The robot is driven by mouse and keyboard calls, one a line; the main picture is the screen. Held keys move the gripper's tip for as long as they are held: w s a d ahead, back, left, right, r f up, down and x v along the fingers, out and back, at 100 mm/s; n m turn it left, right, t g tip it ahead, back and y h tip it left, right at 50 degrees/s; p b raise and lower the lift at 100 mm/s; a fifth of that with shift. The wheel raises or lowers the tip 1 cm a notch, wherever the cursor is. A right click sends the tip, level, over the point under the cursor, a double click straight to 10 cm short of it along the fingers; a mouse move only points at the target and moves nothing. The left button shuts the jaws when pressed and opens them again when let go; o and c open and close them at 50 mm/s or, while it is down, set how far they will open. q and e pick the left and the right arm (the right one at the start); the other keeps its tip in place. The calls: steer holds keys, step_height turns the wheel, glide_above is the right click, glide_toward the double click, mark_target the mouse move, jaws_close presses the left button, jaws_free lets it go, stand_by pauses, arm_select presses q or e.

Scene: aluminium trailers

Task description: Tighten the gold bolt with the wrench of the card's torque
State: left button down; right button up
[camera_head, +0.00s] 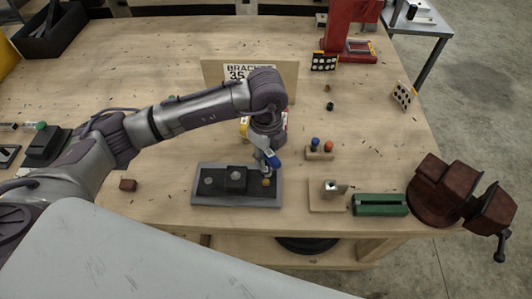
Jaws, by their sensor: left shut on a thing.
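My left gripper (269,160) points down and is shut on a tool with a blue part (274,162), seemingly a wrench, mostly hidden by the fingers. It is just above the gold bolt (266,183), at the right end of a dark block in a grey tray (212,201). Whether tool and bolt touch cannot be told. A small wooden rack (319,157) to the right holds blue-topped and red-topped pieces. My right gripper is out of view.
A wooden block with a metal piece (328,206), a green block (380,205) and a rusty red vise (437,188) line the front right. A red press (350,30) stands at the back.

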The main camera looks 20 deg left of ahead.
mark_target(267, 167)
arm_select(q)
steer(key=shift+f+b, duration=0.65)
steer(key=shift+f, duration=0.3)
steer(key=shift+f+b, duration=1.55)
steer(key=shift+f, duration=0.15)
steer(key=shift+r, duration=0.15)
steer(key=m+b, duration=0.2)
steer(key=m, duration=0.1)
steer(key=m+b, duration=0.3)
steer(key=f+m+b, duration=0.1)
steer(key=m+b, duration=0.1)
steer(key=m, duration=0.1)
steer(key=shift+w+b, duration=0.15)
steer(key=shift+b, duration=0.25)
steer(key=m+b, duration=0.8)
steer(key=m, duration=0.3)
steer(key=shift+d+r, duration=0.1)
steer(key=shift+r, duration=0.05)
steer(key=shift+r+m+b, duration=0.25)
steer(key=shift+m+b, duration=0.35)
steer(key=shift+m, duration=0.3)
